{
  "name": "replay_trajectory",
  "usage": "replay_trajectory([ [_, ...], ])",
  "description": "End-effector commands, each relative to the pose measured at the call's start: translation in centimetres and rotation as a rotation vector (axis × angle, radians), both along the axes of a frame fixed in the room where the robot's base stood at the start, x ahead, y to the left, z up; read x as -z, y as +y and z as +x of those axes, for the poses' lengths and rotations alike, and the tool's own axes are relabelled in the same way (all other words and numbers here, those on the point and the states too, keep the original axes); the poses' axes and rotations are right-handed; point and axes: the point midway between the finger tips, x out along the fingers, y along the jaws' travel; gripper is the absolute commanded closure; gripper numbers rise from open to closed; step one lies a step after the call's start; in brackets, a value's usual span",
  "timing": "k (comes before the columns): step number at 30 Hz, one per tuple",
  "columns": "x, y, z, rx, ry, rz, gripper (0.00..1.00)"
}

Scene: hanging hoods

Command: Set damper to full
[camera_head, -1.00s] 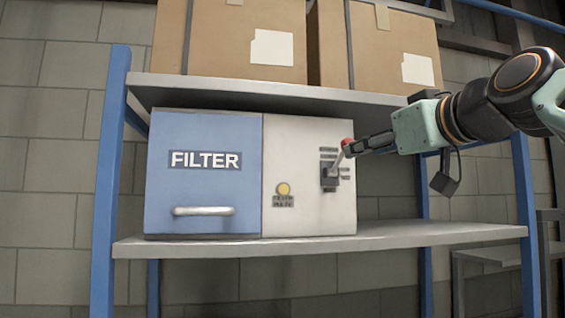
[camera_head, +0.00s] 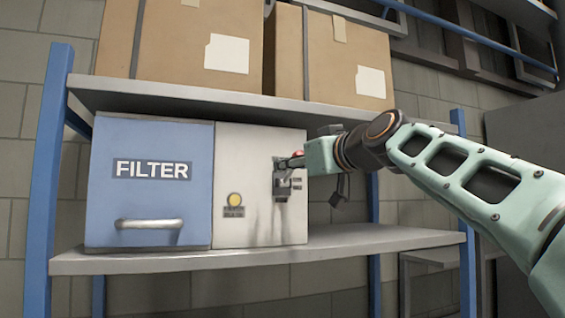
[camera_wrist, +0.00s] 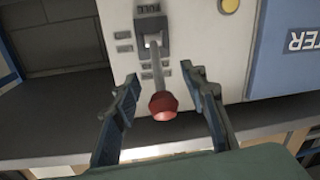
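The damper lever (camera_wrist: 157,72) is a thin metal rod with a red knob (camera_wrist: 163,106), coming out of a dark slotted switch plate (camera_wrist: 152,38) on the hood's white panel (camera_head: 258,225). The wrist view is upside down; a label that seems to read FULL (camera_wrist: 150,9) lies at the plate's lower end on the panel. In the head view the red knob (camera_head: 298,154) sits above the slot, partly hidden by my gripper (camera_head: 290,161). In the wrist view my gripper (camera_wrist: 164,90) is open, its fingers on either side of the lever with gaps on both sides.
The blue filter door (camera_head: 150,215) with a silver handle (camera_head: 149,224) is left of the panel. A yellow button (camera_head: 235,199) is beside the switch. The hood stands on a shelf (camera_head: 380,238); an upper shelf (camera_head: 190,97) with cardboard boxes (camera_head: 340,55) is close above.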

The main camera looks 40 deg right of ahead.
Motion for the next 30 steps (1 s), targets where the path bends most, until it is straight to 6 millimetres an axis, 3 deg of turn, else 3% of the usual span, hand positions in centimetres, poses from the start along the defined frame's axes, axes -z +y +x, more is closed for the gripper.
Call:
replay_trajectory([
  [6,0.02,-0.01,0.01,0.0,0.0,0.0,0.6],
  [17,0.01,-0.01,-0.02,0.0,0.0,0.001,1.0],
  [30,0.2,0.06,-0.06,0.0,-0.007,-0.001,1.0],
])
